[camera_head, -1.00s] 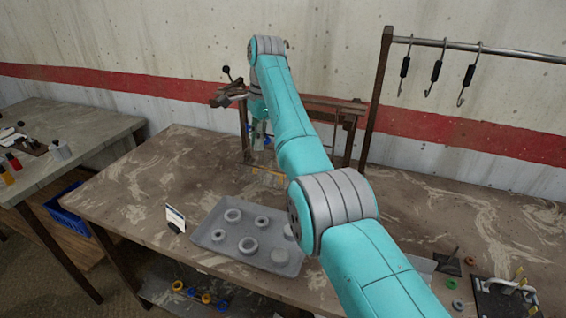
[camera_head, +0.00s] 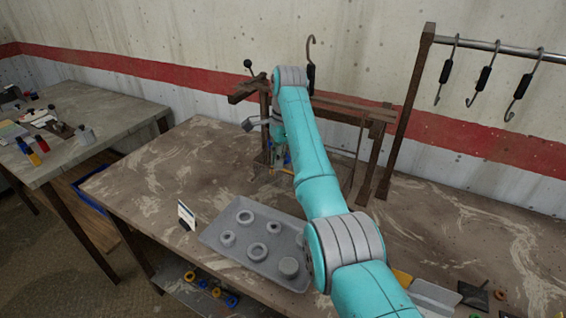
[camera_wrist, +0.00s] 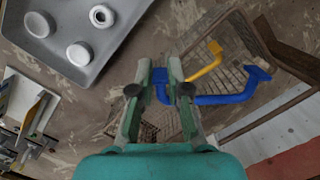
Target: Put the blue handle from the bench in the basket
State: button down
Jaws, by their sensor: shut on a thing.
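My gripper (camera_wrist: 160,78) is shut on one end of the blue handle (camera_wrist: 215,99), a bent bar reaching out to the right in the wrist view. A wire basket (camera_wrist: 228,62) lies behind the handle in that view, and a yellow handle (camera_wrist: 205,66) shows over its mesh. I cannot tell whether the blue handle touches the basket. In the head view my gripper (camera_head: 281,148) points down near the back of the bench (camera_head: 150,185), and little of the handle and basket shows there.
A grey tray (camera_head: 215,240) with several grey rings stands at the bench front, beside a small white card (camera_head: 186,214). A wooden frame (camera_head: 372,150) stands behind my gripper. Hooks (camera_head: 484,78) hang from a rail at right.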

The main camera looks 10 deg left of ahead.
jog(key=shift+f, duration=0.7)
jog(key=shift+f, duration=0.4)
jog(key=shift+f, duration=0.2)
jog(key=c, duration=1.1)
grip_release()
jog(key=shift+c, duration=0.2)
jog(key=shift+r, duration=0.1)
